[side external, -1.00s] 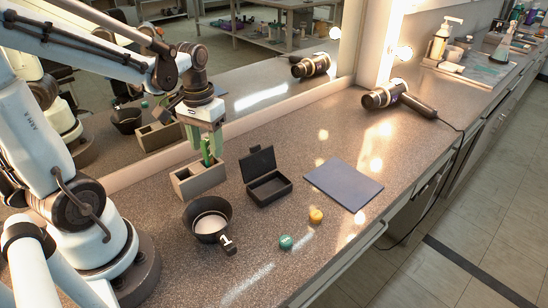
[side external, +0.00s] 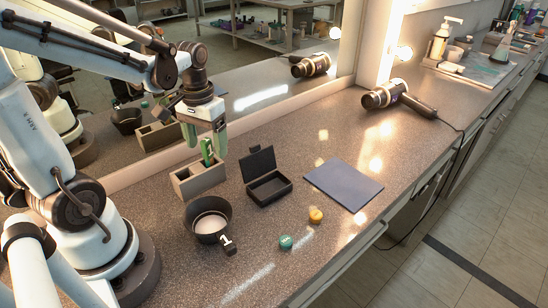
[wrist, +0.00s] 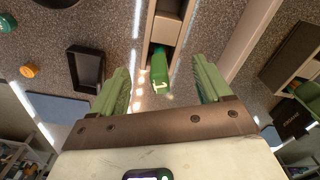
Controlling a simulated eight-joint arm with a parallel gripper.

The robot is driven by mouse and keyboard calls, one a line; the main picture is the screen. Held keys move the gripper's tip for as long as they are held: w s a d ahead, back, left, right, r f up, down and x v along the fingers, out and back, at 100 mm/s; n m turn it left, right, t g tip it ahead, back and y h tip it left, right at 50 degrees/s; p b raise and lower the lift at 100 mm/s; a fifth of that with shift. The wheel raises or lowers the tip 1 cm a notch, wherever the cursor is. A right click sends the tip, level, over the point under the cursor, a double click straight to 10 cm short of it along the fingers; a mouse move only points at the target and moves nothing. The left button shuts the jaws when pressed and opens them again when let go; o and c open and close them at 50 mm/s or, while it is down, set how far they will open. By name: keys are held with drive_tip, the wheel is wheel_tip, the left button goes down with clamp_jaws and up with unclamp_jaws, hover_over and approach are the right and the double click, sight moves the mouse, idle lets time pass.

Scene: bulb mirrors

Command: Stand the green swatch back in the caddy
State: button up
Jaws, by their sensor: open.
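The green swatch (side external: 207,152) stands in the grey caddy (side external: 201,181), its upper part showing above the rim. In the wrist view the swatch (wrist: 160,70) sits at one end of the caddy (wrist: 164,30), with a pale mark on it. My gripper (side external: 205,148) is just above the caddy with its pale green fingers spread. The wrist view shows the fingers wide apart, one on each side of the swatch, with clear gaps. The lower part of the swatch is hidden in the caddy.
A black bowl (side external: 210,222) with a tagged handle stands in front of the caddy. An open black box (side external: 269,188), a blue-grey mat (side external: 343,185), a teal lid (side external: 286,242) and a yellow lid (side external: 316,215) lie to the right. A mirror runs behind; a hair dryer (side external: 397,97) lies farther back.

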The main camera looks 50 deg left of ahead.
drive_tip(key=shift+r, duration=3.4)
